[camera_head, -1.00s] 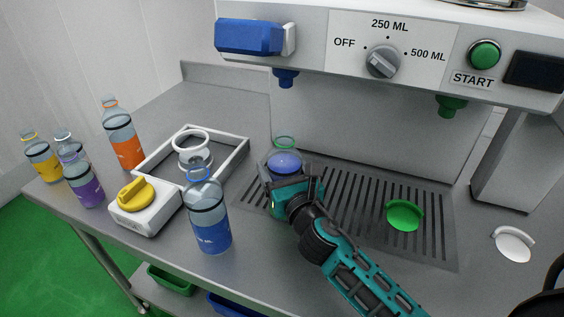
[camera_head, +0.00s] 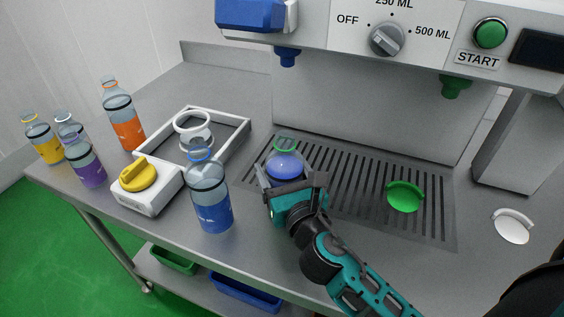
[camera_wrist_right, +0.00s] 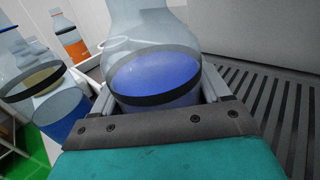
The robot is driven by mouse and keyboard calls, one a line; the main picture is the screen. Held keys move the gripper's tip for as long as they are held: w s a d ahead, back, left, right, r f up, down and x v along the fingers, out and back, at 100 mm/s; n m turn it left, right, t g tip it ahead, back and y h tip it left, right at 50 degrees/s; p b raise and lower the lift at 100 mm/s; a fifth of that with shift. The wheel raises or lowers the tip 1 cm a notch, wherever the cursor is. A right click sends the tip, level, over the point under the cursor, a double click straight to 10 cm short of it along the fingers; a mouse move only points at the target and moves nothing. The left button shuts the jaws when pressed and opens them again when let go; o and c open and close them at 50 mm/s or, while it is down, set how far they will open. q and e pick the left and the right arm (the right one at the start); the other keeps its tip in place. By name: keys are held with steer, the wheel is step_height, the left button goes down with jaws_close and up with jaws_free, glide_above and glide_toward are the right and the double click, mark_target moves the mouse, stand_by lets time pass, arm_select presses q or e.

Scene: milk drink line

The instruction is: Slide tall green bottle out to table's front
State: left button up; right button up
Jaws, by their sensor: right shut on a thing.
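The green-ringed bottle (camera_head: 284,164) is clear with blue contents and a green ring at its mouth. It looks upright at the left part of the drip grille, in front of the blue nozzle. My right gripper (camera_head: 291,181) is shut on it from the front, with a finger on each side. The gripper hides its base, so I cannot tell exactly where it stands. In the right wrist view the bottle (camera_wrist_right: 155,72) sits between the jaws, with a dark band around it. Its top is cut off there. My left gripper is not in view.
A blue-filled bottle (camera_head: 209,192) stands close left of my gripper. A white box with a yellow knob (camera_head: 137,176) and a white frame (camera_head: 232,138) lie further left. A green disc (camera_head: 404,196) is on the grille (camera_head: 350,205). The dispenser (camera_head: 370,90) stands behind.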

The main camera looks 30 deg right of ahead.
steer(key=shift+s+a, duration=0.45)
steer(key=shift+s, duration=0.35)
steer(key=shift+s+a, duration=0.4)
steer(key=shift+s, duration=0.35)
